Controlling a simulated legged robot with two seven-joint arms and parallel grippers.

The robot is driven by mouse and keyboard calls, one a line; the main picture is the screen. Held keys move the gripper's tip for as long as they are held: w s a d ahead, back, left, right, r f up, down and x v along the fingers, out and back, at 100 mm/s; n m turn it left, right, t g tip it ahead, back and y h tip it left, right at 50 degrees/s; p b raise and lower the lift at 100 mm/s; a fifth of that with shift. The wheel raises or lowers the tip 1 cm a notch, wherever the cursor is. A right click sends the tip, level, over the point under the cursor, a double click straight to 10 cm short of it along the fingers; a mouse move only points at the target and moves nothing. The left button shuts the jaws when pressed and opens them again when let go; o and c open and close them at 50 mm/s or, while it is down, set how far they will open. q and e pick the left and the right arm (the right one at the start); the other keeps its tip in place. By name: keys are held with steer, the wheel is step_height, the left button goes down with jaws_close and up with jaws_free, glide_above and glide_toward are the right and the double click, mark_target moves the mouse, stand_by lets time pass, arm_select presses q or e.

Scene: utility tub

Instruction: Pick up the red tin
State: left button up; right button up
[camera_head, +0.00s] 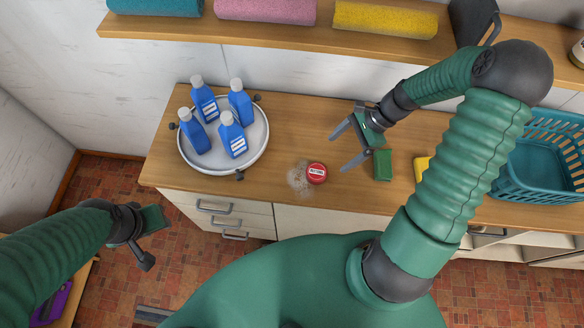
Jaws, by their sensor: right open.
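The red tin (316,173) is small and round, with a white label band. My left gripper (145,240) is low on the left, in front of the counter and away from the tin.
A round white tray (253,158) with several blue bottles stands left of the tin. A pale crumbly patch (298,179) lies beside the tin. A green block (383,165), a yellow item (421,169) and a teal basket (545,145) are to the right. A shelf (270,36) runs above.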

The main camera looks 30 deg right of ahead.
mark_target(317, 172)
steer(key=f, duration=0.1)
steer(key=a+f, duration=0.1)
steer(key=f, duration=0.3)
steer(key=shift+a+f, duration=0.2)
steer(key=shift+a, duration=0.2)
steer(key=a+f, duration=0.1)
steer(key=a+f+p, duration=0.1)
steer(key=a, duration=0.1)
steer(key=a+f, duration=0.1)
steer(key=shift+w+a+f, duration=0.35)
steer(key=shift+a+f, duration=0.2)
steer(key=shift+f, duration=0.1)
steer(key=shift+d+f, duration=0.1)
steer(key=shift+d, duration=0.7)
steer(key=c, duration=0.4)
steer(key=shift+f, duration=0.1)
steer(key=shift+c, duration=1.3)
steer(key=shift+a, duration=0.25)
steer(key=c, duration=0.5)
arm_select(q)
steer(key=shift+s+d+r, duration=0.15)
steer(key=shift+d+r, duration=0.4)
steer(key=shift+r, duration=0.25)
arm_select(e)
steer(key=shift+a, duration=0.25)
steer(key=c, duration=0.4)
